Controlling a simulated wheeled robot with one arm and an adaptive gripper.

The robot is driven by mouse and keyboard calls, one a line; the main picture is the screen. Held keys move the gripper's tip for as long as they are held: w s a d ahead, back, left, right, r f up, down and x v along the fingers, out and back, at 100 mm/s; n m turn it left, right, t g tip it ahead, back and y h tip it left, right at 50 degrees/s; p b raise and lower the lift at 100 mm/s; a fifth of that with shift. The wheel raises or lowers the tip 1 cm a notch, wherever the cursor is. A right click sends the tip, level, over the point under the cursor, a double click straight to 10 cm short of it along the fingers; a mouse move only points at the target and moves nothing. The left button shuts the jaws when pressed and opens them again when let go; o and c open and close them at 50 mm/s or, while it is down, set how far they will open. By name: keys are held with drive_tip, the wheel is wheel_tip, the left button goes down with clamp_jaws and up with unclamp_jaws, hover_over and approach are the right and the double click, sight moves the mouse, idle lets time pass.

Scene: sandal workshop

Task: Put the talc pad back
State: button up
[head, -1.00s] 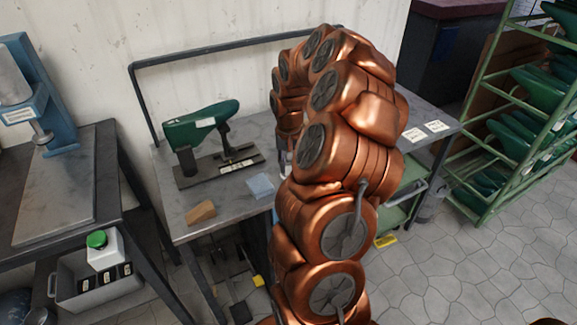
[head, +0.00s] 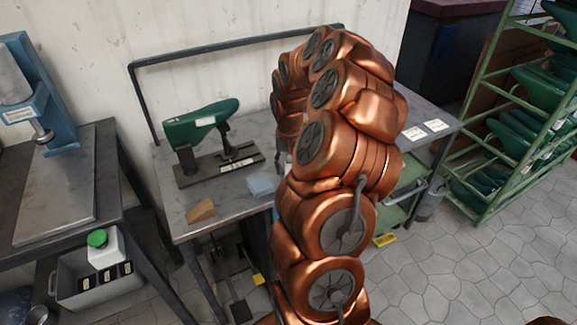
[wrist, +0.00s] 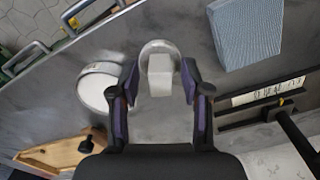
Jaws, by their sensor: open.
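What looks like the talc pad is a pale block-shaped grip (wrist: 160,80) on a round, whitish base (wrist: 158,47). It stands on the grey bench in the wrist view. My gripper (wrist: 162,84) is open, with one dark finger on each side of the grip and small gaps showing. A round, shallow white dish (wrist: 99,90) is just left of the left finger. In the head view my arm hides the dish and most of the pad, and my gripper shows only in part beside the arm.
A wooden piece (wrist: 55,152) is at lower left. A green last (head: 200,122) sits on a dark stand (head: 218,168). A wooden wedge (head: 201,210) lies near the bench's front.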

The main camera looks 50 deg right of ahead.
sight(289, 165)
wheel_tip(289, 165, up, 12)
drive_tip(key=b, duration=0.1)
idle(0.4)
drive_tip(key=s+a+r+n, duration=0.1)
drive_tip(key=s+a+n, duration=0.2)
drive_tip(key=a, duration=0.8)
drive_tip(key=s+a+r+n, duration=0.1)
drive_tip(key=s+a+n, duration=0.2)
drive_tip(key=a, duration=0.8)
drive_tip(key=s+a+f+n+g, duration=0.1)
drive_tip(key=s+a+f, duration=0.1)
drive_tip(key=s+a, duration=0.3)
drive_tip(key=s+a+f+n+g, duration=0.1)
drive_tip(key=s+a, duration=0.4)
drive_tip(key=s, duration=0.7)
drive_tip(key=shift+s+a+f, duration=0.2)
drive_tip(key=shift+s+f, duration=0.2)
drive_tip(key=shift+f, duration=0.35)
